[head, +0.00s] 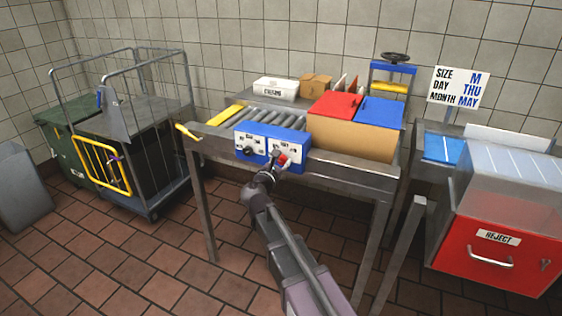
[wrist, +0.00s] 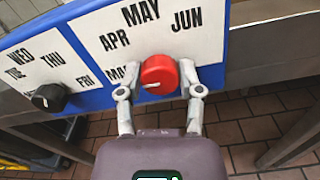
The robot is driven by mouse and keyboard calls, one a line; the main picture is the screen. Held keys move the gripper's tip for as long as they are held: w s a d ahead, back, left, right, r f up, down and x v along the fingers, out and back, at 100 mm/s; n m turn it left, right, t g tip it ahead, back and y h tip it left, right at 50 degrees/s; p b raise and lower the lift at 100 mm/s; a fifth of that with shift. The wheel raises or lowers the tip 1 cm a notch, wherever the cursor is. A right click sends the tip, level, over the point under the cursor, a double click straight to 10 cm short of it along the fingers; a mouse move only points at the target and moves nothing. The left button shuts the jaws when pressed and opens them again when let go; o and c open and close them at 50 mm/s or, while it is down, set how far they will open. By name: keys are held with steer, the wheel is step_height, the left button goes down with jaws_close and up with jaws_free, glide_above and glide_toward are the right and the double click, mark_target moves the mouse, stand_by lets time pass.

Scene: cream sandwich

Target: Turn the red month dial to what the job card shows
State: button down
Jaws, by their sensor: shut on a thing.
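The red month dial (wrist: 160,72) sits on a white-faced blue panel (head: 244,133), with MAR, APR, MAY and JUN printed around it. A small pale mark shows low on the dial's left side, towards MAR; I cannot tell its exact setting. My gripper (wrist: 158,80) is shut on the dial, with one finger on each side. In the head view the dial (head: 283,159) is partly hidden by my gripper (head: 277,157). The job card (head: 461,87) at the back right reads SIZE M, DAY THU, MONTH MAY.
A black day dial (wrist: 48,97) is left of the red one. Behind the panel are rollers (head: 270,117) and a box with red and blue lids (head: 350,132). A red reject bin (head: 495,245) stands right, a wire cage cart (head: 130,150) left.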

steer(key=shift+m, duration=0.3)
steer(key=m, duration=0.3)
steer(key=shift+m, duration=0.3)
steer(key=m, duration=0.4)
steer(key=shift+m, duration=0.3)
steer(key=m, duration=0.8)
steer(key=shift+f+m, duration=0.1)
steer(key=shift+m, duration=0.2)
steer(key=shift+c, duration=1.3)
jaws_free()
